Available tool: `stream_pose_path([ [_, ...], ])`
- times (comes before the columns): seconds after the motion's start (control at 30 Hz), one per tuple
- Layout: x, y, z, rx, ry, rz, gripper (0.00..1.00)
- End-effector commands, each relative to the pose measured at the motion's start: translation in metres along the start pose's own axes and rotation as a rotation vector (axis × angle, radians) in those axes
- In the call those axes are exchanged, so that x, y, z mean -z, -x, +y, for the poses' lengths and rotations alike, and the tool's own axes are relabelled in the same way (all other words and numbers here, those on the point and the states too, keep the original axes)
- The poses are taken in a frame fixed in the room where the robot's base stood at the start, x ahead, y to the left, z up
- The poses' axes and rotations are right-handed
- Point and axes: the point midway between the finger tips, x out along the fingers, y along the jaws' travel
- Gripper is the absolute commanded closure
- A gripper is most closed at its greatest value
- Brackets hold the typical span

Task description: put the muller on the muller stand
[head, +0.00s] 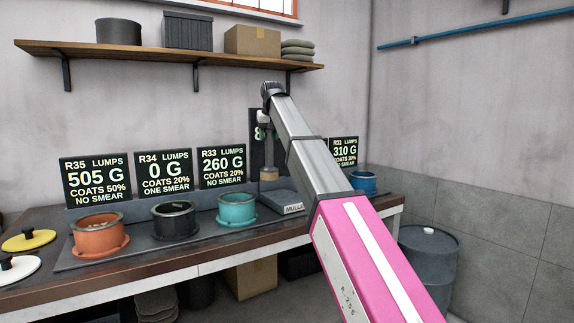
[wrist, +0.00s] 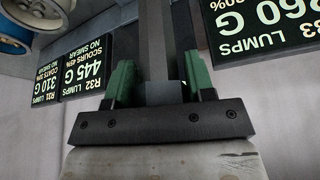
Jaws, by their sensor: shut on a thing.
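My gripper (head: 267,150) reaches over the back of the bench and points down; it is shut on the muller (head: 269,174), whose tan lower part shows beneath it. In the wrist view the gripper's green-padded fingers (wrist: 160,85) stand on either side of a dark grey part, and the muller's base is not clearly seen. The muller stand (head: 293,209) is a grey sloped block with a partly covered label, on the bench just below and right of the muller. My arm hides part of the stand. I cannot tell whether the muller touches it.
Orange (head: 98,234), black (head: 174,220) and teal (head: 236,209) pots stand left of the stand, with label boards behind. A blue pot (head: 363,183) stands right of my arm. Yellow (head: 28,240) and white (head: 15,268) lids lie at the left. A shelf (head: 180,55) hangs above.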

Motion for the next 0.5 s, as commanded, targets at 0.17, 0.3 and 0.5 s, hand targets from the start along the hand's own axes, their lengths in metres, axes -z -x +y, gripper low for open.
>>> stream_pose_path([
  [0.17, -0.006, -0.020, 0.035, -0.001, -0.003, 0.000, 0.79],
  [0.3, -0.009, -0.034, 0.058, 0.000, -0.002, 0.000, 0.79],
  [0.5, -0.012, -0.045, 0.076, 0.000, 0.000, 0.001, 0.79],
])
